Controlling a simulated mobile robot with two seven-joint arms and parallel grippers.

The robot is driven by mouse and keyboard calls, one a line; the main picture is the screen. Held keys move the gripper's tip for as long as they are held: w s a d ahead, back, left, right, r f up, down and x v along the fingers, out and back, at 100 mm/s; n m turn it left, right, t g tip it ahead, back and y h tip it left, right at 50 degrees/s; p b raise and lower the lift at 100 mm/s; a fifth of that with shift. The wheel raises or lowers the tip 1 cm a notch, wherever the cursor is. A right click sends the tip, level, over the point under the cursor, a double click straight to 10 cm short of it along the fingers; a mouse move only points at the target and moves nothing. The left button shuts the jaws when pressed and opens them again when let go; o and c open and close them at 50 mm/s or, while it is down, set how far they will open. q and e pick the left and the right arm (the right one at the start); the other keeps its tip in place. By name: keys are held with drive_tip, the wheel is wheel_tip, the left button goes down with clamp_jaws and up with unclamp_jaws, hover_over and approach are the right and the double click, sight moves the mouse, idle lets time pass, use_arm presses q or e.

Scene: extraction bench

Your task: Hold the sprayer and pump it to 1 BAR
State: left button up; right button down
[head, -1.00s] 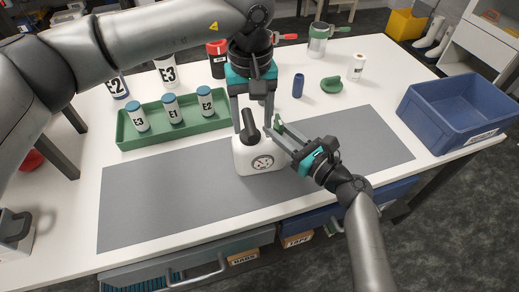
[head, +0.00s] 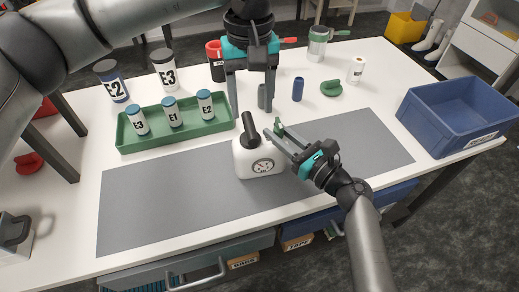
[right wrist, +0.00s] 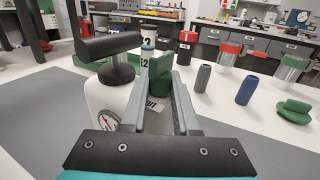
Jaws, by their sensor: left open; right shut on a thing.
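The sprayer (head: 250,160) is a white bottle with a black pump handle (head: 249,124) and a round gauge on its front. It stands upright on the grey mat (head: 160,200). The gauge also shows in the right wrist view (right wrist: 107,121), but its reading is too small to tell. My right gripper (head: 275,140) comes in from the right and is shut on the sprayer's green part (right wrist: 160,82). My left gripper (head: 250,108) is open, pointing down, above and behind the pump handle and apart from it.
A green tray (head: 160,143) with small labelled jars lies behind the mat at left. Larger E2 (head: 112,85) and E3 (head: 165,70) jars stand behind it. A blue bin (head: 455,118) is at right. A blue cylinder (head: 298,87) stands behind the mat, which is mostly clear.

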drive_tip(key=c, duration=0.6)
unclamp_jaws()
